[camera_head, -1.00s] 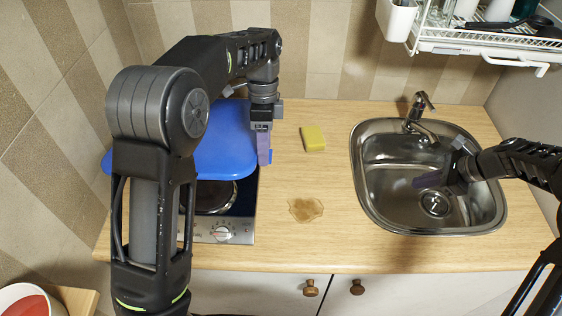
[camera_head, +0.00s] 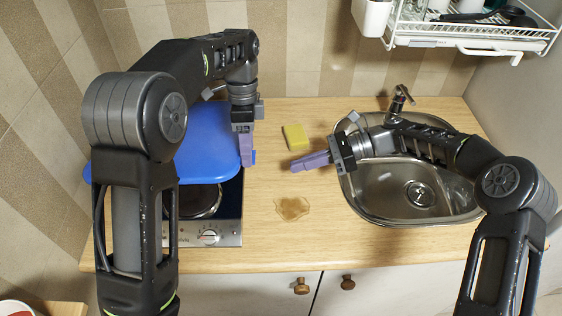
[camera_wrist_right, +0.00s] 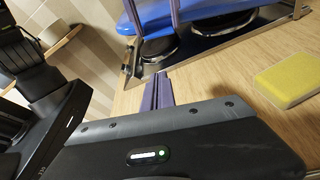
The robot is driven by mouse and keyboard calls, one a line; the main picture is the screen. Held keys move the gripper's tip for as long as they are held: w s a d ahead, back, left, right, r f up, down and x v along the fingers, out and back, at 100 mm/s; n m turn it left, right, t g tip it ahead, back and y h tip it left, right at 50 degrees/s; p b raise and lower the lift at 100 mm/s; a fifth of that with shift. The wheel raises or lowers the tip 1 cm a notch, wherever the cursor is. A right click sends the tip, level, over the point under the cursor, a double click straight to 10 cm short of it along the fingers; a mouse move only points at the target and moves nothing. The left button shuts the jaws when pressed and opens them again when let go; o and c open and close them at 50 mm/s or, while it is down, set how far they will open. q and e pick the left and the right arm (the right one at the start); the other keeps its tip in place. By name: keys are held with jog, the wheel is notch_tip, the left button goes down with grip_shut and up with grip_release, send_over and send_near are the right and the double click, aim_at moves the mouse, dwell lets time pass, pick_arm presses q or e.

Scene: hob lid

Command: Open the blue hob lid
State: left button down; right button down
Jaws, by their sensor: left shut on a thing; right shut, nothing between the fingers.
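The blue hob lid (camera_head: 207,140) is tilted up over the hob (camera_head: 215,222) at the left of the worktop. Its front part stands above the hob, and my left arm hides some of it. My left gripper (camera_head: 247,160) is shut on the lid's right edge. My right gripper (camera_head: 296,166) is shut and empty above the worktop, right of the lid and apart from it. In the right wrist view its fingers (camera_wrist_right: 158,92) point toward the hob (camera_wrist_right: 160,50), where burners show under the lid (camera_wrist_right: 200,12).
A brown spill (camera_head: 291,208) is on the worktop (camera_head: 262,228). The steel sink (camera_head: 365,205) with its tap (camera_head: 398,100) is at the right, under my right arm. A dish rack (camera_head: 470,35) hangs above it.

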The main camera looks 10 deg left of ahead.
aim_at(254, 158)
jog(key=x, duration=1)
jog(key=shift+w+r, duration=0.25)
jog(key=shift+r, duration=0.75)
jog(key=shift+w+r, duration=0.3)
jog(key=shift+r, duration=0.75)
pick_arm(q)
jog(key=shift+s+a+f, duration=0.1)
pick_arm(e)
jog(key=shift+w+a+r, duration=0.1)
jog(key=shift+w+r, duration=0.1)
jog(key=shift+r, duration=0.4)
jog(key=shift+w+a+r, duration=0.1)
jog(key=shift+w+r, duration=0.1)
jog(key=shift+r, duration=0.45)
pick_arm(q)
jog(key=c, duration=1)
grip_release()
jog(key=o, duration=0.5)
pick_arm(e)
jog(key=shift+d+f, duration=0.1)
jog(key=shift+f, duration=0.15)
